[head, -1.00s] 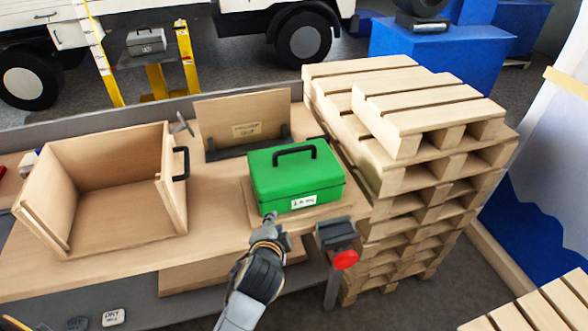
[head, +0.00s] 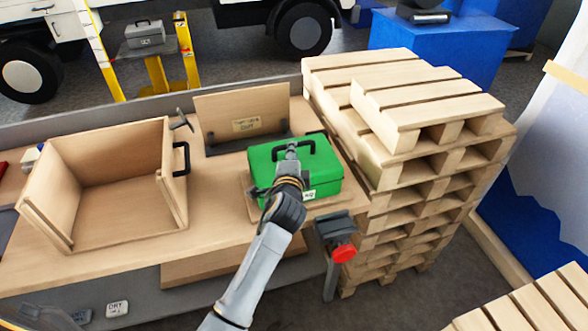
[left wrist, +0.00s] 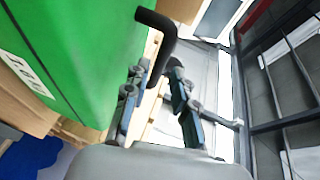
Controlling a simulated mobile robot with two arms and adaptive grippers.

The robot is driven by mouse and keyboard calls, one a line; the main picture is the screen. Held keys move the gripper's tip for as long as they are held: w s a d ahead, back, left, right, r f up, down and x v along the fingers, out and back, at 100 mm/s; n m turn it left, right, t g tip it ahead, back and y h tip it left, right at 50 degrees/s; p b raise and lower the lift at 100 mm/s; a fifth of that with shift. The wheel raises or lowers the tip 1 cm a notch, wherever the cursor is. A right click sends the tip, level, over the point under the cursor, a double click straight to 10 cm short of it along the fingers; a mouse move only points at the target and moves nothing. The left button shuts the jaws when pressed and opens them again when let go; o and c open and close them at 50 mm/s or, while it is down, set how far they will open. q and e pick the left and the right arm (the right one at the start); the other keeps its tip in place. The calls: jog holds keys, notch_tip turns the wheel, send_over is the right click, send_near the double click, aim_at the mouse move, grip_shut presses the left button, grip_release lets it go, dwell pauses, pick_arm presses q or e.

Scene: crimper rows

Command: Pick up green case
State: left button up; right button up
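The green case (head: 322,175) sits closed on a thin wooden board on the workbench, with a black handle on its lid and a white label on its front. My left gripper (head: 291,150) is over the lid at the handle and hides part of both. In the left wrist view, the case (left wrist: 75,55) fills the left side. The black handle (left wrist: 166,42) runs down towards the space between the two spread fingers of my left gripper (left wrist: 158,105). The fingers look open, and I cannot tell whether they touch the handle. My right gripper is not in view.
An open wooden box (head: 120,205) stands left of the case. An upright wooden panel (head: 242,112) stands behind it. Stacked pallets (head: 430,150) rise close on the right. A clamp with a red knob (head: 343,253) sits at the bench's front edge.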

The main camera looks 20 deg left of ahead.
pick_arm(q)
jog(key=x, duration=0.2)
jog(key=p+x, duration=0.1)
jog(key=x, duration=0.1)
jog(key=shift+w+d, duration=0.15)
jog(key=shift+d, duration=0.15)
jog(key=shift+w+a+f, duration=0.1)
jog(key=shift+w+f, duration=0.1)
jog(key=shift+w, duration=0.3)
jog(key=shift+s, duration=0.1)
grip_shut()
jog(key=shift+r, duration=0.4)
